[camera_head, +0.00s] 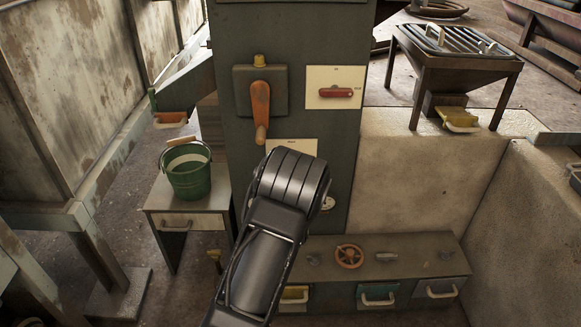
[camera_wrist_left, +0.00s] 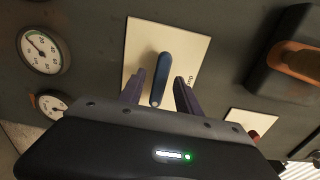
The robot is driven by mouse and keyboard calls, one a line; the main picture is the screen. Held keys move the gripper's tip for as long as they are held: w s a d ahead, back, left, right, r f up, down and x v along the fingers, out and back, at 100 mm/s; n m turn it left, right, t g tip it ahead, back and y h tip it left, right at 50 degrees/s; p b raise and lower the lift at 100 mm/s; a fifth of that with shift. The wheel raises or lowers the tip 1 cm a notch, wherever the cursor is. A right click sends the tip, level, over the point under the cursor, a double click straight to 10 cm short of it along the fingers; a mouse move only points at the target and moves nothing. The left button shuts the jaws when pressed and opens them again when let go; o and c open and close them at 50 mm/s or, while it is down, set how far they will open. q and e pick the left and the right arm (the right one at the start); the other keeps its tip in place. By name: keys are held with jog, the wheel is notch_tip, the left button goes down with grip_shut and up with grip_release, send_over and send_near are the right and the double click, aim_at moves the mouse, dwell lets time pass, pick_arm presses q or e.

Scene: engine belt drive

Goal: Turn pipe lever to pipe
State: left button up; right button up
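A blue lever (camera_wrist_left: 162,78) is mounted on a cream plate (camera_wrist_left: 200,48) with small lettering at its edge, too small to read. My left gripper (camera_wrist_left: 160,88) is open, with one dark finger on each side of the lever. A gap shows between the lever and each finger. In the head view my left arm and wrist cover the lever and most of its plate (camera_head: 300,145). The gripper's fingers are hidden there too. My right gripper is in neither view.
An orange lever (camera_head: 260,110) and a red handle (camera_head: 336,92) on a cream plate sit higher on the dark cabinet. Two round gauges (camera_wrist_left: 42,50) are beside the blue lever's plate. A bench with a red wheel (camera_head: 349,256) and a green bucket (camera_head: 188,175) stand lower.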

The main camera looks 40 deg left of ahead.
pick_arm(q)
jog(key=p+v, duration=0.1)
jog(key=v, duration=0.6)
jog(key=shift+s+d, duration=0.25)
jog(key=shift+s, duration=0.05)
dwell(0.4)
